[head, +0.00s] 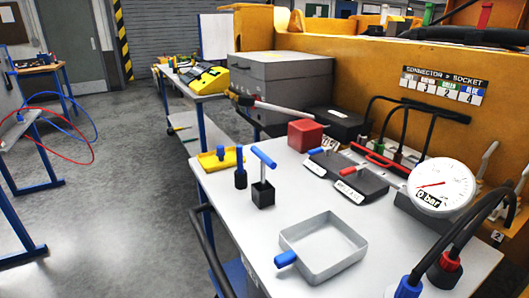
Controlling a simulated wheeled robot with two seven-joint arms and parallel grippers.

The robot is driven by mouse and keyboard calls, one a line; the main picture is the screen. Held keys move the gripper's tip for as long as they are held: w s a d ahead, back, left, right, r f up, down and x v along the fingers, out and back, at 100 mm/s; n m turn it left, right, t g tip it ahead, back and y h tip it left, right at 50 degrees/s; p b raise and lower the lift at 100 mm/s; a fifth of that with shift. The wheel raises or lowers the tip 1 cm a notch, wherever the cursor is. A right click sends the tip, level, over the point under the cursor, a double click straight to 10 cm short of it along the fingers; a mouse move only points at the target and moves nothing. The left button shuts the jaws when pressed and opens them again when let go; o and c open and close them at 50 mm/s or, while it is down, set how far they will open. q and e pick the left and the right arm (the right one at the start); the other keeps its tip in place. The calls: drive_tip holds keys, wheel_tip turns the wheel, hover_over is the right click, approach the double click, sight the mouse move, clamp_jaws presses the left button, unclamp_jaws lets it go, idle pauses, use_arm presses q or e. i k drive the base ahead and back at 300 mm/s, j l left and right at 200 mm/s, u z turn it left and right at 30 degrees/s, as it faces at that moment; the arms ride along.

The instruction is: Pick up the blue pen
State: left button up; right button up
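I cannot make out a clear pen on the white table (225,204). Several blue items are there. A blue T-shaped handle (264,157) stands upright on a black block (263,195). A short blue-and-black upright piece (240,178) is just left of it. A short blue cylinder (286,259) is at the near left edge of a grey open tray (323,248). A small blue piece (220,152) is on a yellow plate (209,162). Neither gripper is in view.
A red block (305,135), dark flat boxes (355,185) and a pressure gauge (441,187) stand along the back and right. Black hoses with blue (408,288) and red (445,271) ends are at the near right.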

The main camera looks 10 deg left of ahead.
sight(239, 148)
drive_tip(key=i+j+z, duration=0.2)
drive_tip(key=j+z, duration=0.2)
drive_tip(key=j, duration=0.15)
drive_tip(key=i+j+z, duration=0.15)
drive_tip(key=j+z, duration=0.2)
drive_tip(key=j, duration=0.25)
drive_tip(key=i+j+z, duration=0.1)
drive_tip(key=j+z, duration=0.3)
drive_tip(key=j, duration=0.2)
drive_tip(key=j+z, duration=0.35)
drive_tip(key=j, duration=0.25)
